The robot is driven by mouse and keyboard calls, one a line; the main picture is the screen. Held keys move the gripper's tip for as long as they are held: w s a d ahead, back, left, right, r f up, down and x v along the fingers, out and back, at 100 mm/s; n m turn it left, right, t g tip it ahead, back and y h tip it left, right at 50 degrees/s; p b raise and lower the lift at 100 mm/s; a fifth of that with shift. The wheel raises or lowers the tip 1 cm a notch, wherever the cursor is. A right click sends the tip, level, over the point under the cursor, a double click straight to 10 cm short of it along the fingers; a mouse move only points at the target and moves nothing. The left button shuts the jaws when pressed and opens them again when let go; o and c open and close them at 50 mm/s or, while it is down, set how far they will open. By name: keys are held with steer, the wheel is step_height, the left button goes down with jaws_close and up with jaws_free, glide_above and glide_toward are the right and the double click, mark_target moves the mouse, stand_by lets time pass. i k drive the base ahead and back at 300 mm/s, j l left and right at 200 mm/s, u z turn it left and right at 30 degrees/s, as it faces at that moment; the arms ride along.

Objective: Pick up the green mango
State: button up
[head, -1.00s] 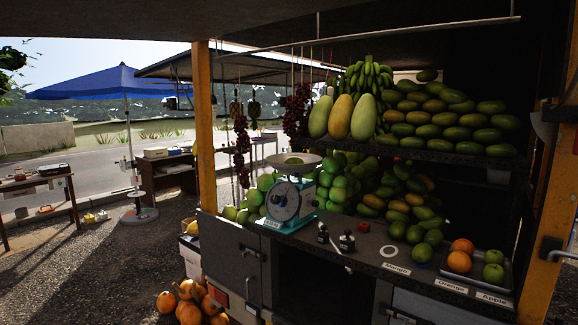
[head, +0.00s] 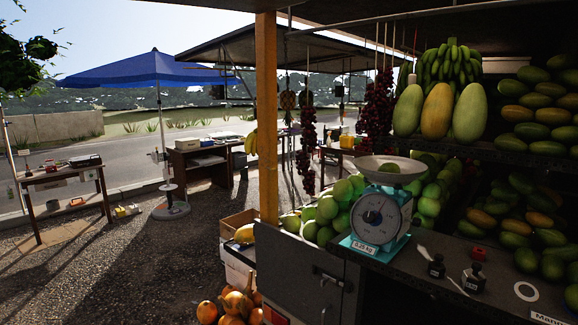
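Green mangoes (head: 527,260) lie on the counter at the right edge of the head view, behind a partly cut-off label (head: 548,319) that begins "Man". More green and yellow-orange fruit (head: 515,228) is piled behind them. My gripper is not in view.
An orange post (head: 267,120) stands left of the stall. Pumpkins (head: 233,305) lie below. Open gravel (head: 130,255) lies left, with a table (head: 65,180) and blue umbrella (head: 150,69).

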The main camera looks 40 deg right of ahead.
mark_target(389, 167)
steer(key=i+j+z, duration=0.15)
steer(key=i, duration=0.45)
steer(key=i+j+z, duration=0.15)
steer(key=i, duration=0.45)
steer(key=i+j+z, duration=0.1)
steer(key=i+z, duration=0.15)
steer(key=z, duration=0.25)
steer(key=i+j+z, duration=0.15)
steer(key=z, duration=0.35)
steer(key=i+j+z, duration=0.2)
steer(key=z, duration=0.3)
steer(key=i+j+z, duration=0.15)
steer(key=j+z, duration=0.2)
steer(key=z, duration=0.15)
